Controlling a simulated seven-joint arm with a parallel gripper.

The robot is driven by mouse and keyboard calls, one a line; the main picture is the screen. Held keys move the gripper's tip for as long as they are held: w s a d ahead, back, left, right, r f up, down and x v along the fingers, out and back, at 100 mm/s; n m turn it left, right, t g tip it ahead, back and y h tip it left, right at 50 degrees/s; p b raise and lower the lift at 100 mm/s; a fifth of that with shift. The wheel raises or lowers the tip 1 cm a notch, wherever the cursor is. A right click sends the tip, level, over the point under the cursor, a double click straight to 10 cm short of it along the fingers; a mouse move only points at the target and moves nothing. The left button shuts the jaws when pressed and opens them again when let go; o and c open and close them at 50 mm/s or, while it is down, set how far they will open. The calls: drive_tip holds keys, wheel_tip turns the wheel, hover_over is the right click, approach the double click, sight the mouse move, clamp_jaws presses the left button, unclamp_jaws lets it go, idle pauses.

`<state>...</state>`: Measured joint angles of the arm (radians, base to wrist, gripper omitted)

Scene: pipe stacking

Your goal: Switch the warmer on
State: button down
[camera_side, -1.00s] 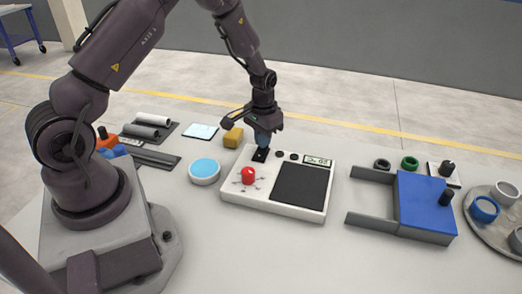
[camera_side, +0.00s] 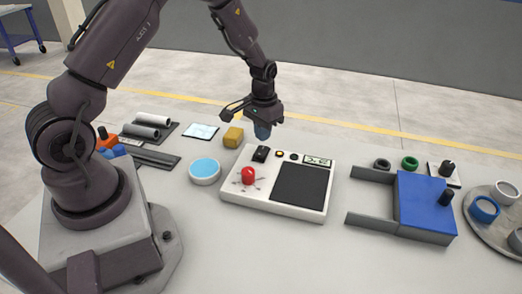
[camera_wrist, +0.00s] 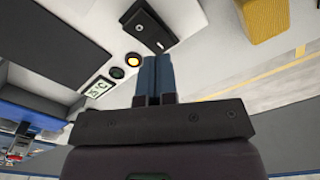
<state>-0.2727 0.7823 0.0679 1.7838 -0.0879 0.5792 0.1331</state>
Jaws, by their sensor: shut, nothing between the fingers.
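The warmer (camera_side: 243,208) is a white box with a dark plate (camera_side: 300,184), a red knob (camera_side: 248,176), a small display (camera_side: 317,160) and a black rocker switch (camera_side: 261,153). The switch shows in the wrist view (camera_wrist: 150,25), just beyond the fingertips. My gripper (camera_side: 263,134) is shut and empty, pointing down above the switch and apart from it. In the wrist view its blue fingers (camera_wrist: 154,62) are together.
A yellow block (camera_side: 233,137) and a round blue-topped dish (camera_side: 204,171) stand left of the warmer. A blue block with grey arms (camera_side: 425,203) stands right. Rings (camera_side: 410,163) and a tray with cups (camera_side: 481,229) lie farther right. The front table is clear.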

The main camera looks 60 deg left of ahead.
sight(257, 151)
drive_tip(key=shift+r, duration=2.05)
drive_tip(key=shift+s+d+f+g, duration=0.15)
drive_tip(key=shift+s+d+g, duration=0.05)
drive_tip(key=shift+s, duration=0.35)
drive_tip(key=shift+s+d+f+g, duration=0.1)
drive_tip(key=shift+s+d+g, duration=0.1)
drive_tip(key=shift+s, duration=0.3)
drive_tip(key=s+d+r+m+t, duration=0.1)
drive_tip(key=s+d+r+t, duration=0.1)
drive_tip(key=s+d+r, duration=0.2)
drive_tip(key=s+d+r+m+t, duration=0.1)
drive_tip(key=s+d+r, duration=0.3)
drive_tip(key=s+r, duration=0.4)
drive_tip(key=s+d+r+m+t, duration=0.1)
drive_tip(key=s+d+r+t, duration=0.2)
drive_tip(key=r, duration=0.8)
drive_tip(key=shift+s+d+r, duration=0.4)
drive_tip(key=shift+s+d, duration=0.3)
drive_tip(key=shift+s, duration=0.7)
